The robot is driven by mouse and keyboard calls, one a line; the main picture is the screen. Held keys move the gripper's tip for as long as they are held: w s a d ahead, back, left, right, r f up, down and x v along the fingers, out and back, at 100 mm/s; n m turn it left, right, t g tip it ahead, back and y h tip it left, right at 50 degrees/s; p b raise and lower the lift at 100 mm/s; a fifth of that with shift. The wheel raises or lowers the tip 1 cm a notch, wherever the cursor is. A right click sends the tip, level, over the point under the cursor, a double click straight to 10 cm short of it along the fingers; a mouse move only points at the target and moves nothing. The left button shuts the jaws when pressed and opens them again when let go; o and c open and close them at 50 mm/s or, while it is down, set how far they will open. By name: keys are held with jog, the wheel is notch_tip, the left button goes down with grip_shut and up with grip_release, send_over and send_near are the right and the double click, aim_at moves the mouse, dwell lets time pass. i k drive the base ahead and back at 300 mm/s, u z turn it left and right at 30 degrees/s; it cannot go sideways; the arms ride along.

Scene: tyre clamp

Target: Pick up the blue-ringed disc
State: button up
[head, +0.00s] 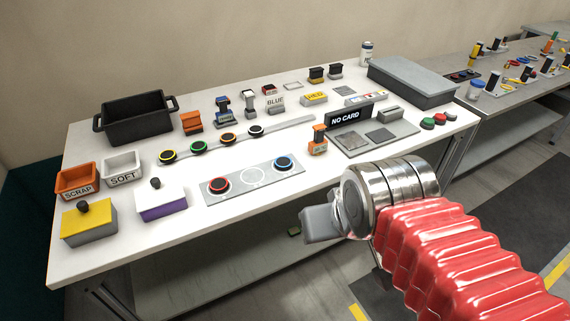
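The blue-ringed disc (284,163), dark in the middle, lies on the right spot of a grey plate (235,190) near the front of the white table. A red-ringed disc (219,186) lies on the plate's left spot, and the circle between them is empty. My gripper (318,226) is in front of the table edge, to the lower right of the blue-ringed disc and apart from it. Only a grey finger part shows beyond the metal wrist, so its opening is hidden.
A strip behind holds several ringed discs (198,147). An orange stamp-like item (318,141) and a "NO CARD" reader (349,118) stand right of the plate. A purple-and-white box (161,203) stands left. A black bin (139,120) is at the back left.

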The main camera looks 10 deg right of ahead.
aim_at(283, 163)
jog(key=i, duration=1)
